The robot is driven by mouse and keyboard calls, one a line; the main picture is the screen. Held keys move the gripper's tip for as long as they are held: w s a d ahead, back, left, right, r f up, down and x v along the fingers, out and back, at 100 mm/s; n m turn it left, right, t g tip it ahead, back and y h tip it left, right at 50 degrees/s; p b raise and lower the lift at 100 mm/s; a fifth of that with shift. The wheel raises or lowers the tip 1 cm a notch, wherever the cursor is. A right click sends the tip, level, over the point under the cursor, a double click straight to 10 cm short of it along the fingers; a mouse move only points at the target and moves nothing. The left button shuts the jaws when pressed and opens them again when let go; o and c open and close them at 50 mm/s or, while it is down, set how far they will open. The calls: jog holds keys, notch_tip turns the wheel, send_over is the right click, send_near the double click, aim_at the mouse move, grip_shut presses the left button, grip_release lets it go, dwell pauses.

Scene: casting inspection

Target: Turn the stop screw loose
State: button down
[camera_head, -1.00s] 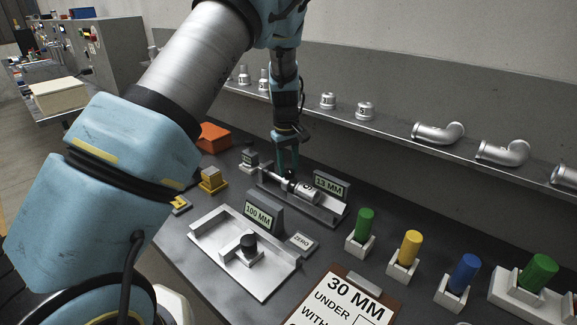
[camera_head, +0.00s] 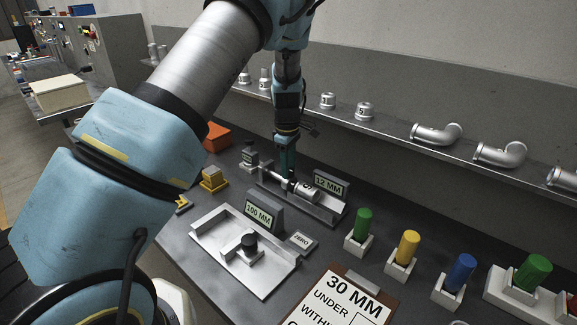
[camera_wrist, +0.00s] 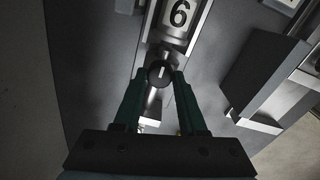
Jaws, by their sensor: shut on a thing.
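A dark round knob with a pale line across its top, which looks like the stop screw (camera_wrist: 160,72), sits between my fingertips in the wrist view. My gripper (camera_head: 288,184) has its two dark green fingers shut on it from either side; they also show in the wrist view (camera_wrist: 156,79). In the head view the fingers hide the knob. It is on a pale metal measuring fixture (camera_head: 326,211). A silver cylinder marked 6 (camera_wrist: 180,17) lies in this fixture just beyond the knob; it also shows in the head view (camera_head: 308,190). The fixture's display (camera_head: 328,185) reads 12 MM.
A second gauge (camera_head: 218,258) with a black knob (camera_head: 249,243) and a 100 MM display (camera_head: 258,217) stands in front. A clipboard (camera_head: 346,301) and several coloured plugs in holders are to the right. A shelf (camera_head: 390,128) of castings runs behind. An orange box (camera_head: 217,136) is behind left.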

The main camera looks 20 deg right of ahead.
dwell(0.3)
jog(key=shift+c, duration=2.3)
grip_release()
notch_tip(320, 180, up, 11)
jog(key=b, duration=0.3)
jog(key=shift+s+a, duration=0.15)
jog(key=shift+a, duration=0.05)
jog(key=shift+f, duration=0.1)
